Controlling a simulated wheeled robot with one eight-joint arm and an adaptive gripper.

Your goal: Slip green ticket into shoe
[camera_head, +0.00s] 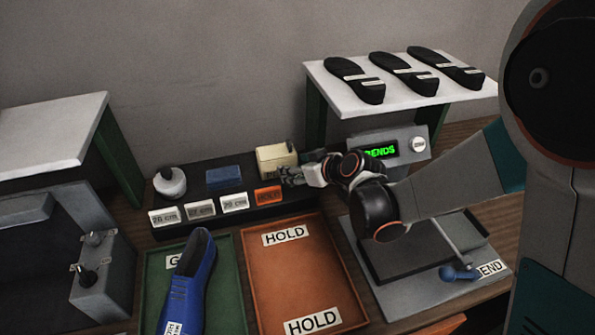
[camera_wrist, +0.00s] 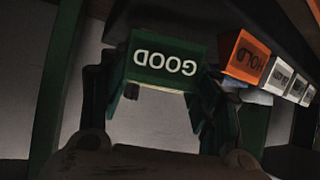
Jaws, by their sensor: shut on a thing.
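The green ticket (camera_wrist: 163,60) reads GOOD, upside down in the wrist view, and sits between my two fingers. My gripper (camera_head: 290,175) is shut on it, above the right end of the dark ticket rack (camera_head: 235,212). I cannot make out the green ticket in the head view. The blue shoe (camera_head: 187,290) lies in the green tray (camera_head: 234,290) at the lower left, apart from my gripper, with its dark opening toward the back. A white label shows near its front end, which is cut off by the frame.
The orange HOLD ticket (camera_head: 268,195) and several white size tickets (camera_head: 234,203) stand along the rack. The orange HOLD tray (camera_head: 305,275) is empty. A bend tester (camera_head: 470,280) stands right.

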